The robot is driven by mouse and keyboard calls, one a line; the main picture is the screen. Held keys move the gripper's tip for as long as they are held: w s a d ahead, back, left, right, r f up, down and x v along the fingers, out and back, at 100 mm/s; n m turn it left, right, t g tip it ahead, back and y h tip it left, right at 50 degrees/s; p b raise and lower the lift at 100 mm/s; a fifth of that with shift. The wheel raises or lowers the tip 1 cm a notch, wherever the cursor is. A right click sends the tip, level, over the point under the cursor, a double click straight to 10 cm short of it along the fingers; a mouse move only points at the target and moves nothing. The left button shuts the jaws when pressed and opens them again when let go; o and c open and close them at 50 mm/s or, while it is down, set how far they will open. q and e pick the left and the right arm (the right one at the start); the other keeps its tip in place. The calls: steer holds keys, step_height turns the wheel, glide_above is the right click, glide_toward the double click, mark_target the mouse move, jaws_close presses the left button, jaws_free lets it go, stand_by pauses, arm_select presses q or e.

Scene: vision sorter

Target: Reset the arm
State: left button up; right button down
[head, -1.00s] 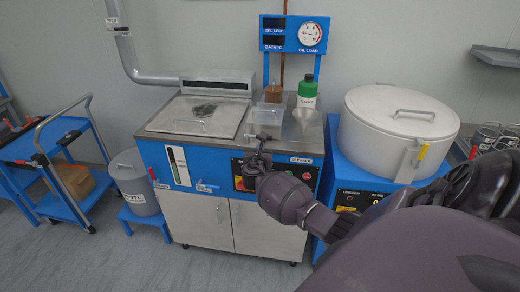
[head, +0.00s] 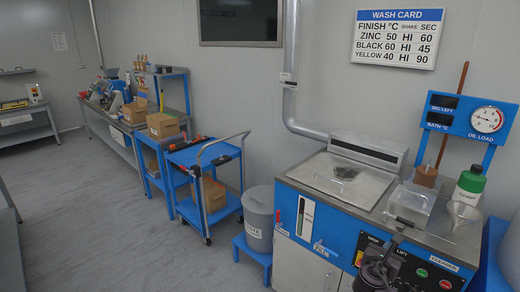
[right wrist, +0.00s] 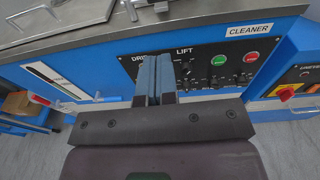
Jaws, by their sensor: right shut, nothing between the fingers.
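My right gripper (head: 395,238) shows at the lower right of the head view, in front of the blue cleaner washing machine (head: 330,232). In the right wrist view its two fingers (right wrist: 155,72) lie side by side, shut and empty. They point toward the black control panel (right wrist: 205,72) with its knobs and its green and red buttons. The picture does not show whether the fingertips touch the machine. In the head view the gripper covers part of this panel. My left gripper is not in view.
A clear container (head: 411,203), a green bottle (head: 469,185) and a funnel (head: 462,215) stand on the machine top. A grey waste bin (head: 259,222) and a blue cart (head: 205,155) stand left of it. The floor (head: 110,225) at left is open.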

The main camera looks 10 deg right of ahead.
steer(key=s+a+f+m+t+y, duration=0.2)
steer(key=a+m+t+y, duration=0.1)
steer(key=a+m+y, duration=0.9)
steer(key=s+a+f+m, duration=0.2)
steer(key=s+f+m, duration=0.1)
steer(key=s, duration=0.4)
steer(key=s+a+f+m+g, duration=0.1)
steer(key=s+a+f+m, duration=0.2)
steer(key=s+m, duration=0.2)
steer(key=s+a+f+m, duration=0.2)
steer(key=s+f+m, duration=0.1)
steer(key=s, duration=0.8)
steer(key=shift+a+m+g+y, duration=0.3)
steer(key=shift+m+g+y, duration=0.1)
steer(key=shift+m, duration=0.4)
steer(key=shift+s, duration=0.1)
